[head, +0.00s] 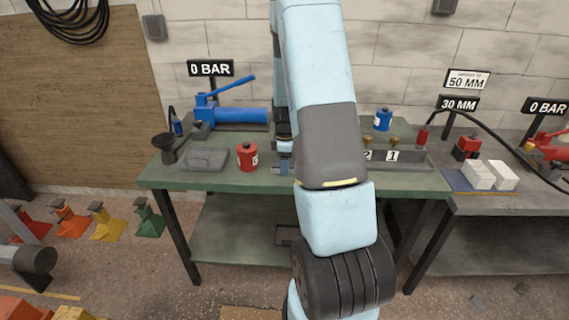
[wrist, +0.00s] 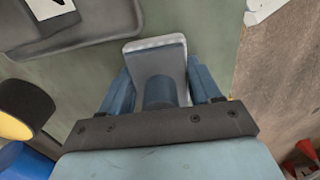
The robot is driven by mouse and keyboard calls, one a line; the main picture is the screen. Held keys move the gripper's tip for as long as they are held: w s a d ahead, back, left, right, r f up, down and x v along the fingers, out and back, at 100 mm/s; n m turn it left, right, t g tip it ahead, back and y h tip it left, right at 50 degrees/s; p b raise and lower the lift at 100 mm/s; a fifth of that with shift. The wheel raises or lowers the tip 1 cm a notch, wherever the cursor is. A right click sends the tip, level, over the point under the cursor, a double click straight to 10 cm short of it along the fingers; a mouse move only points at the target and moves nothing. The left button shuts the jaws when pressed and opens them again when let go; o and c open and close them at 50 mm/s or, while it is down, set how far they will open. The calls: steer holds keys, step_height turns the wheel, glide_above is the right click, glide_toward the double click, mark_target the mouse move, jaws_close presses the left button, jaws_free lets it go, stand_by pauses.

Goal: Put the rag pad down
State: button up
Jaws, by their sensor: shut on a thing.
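The rag pad (wrist: 155,46) is a pale grey-white pad with a blue round grip (wrist: 160,92). In the wrist view it sits between the blue fingers of my gripper (wrist: 160,88), which are shut on it. The green bench top (wrist: 90,75) shows behind the pad; I cannot tell whether the pad touches it. In the head view my arm crosses the middle of the green bench (head: 215,180) and mostly hides my gripper; the pad cannot be made out there.
A red canister (head: 247,157) and a grey tray (head: 205,159) stand left of my arm, with a blue pump (head: 240,115) behind. On the right are a grey tray with number cards (head: 415,158) and a blue canister (head: 383,118). White blocks (head: 490,175) lie on the right bench.

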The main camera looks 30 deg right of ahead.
steer(key=shift+s+f, duration=0.1)
steer(key=shift+f, duration=0.2)
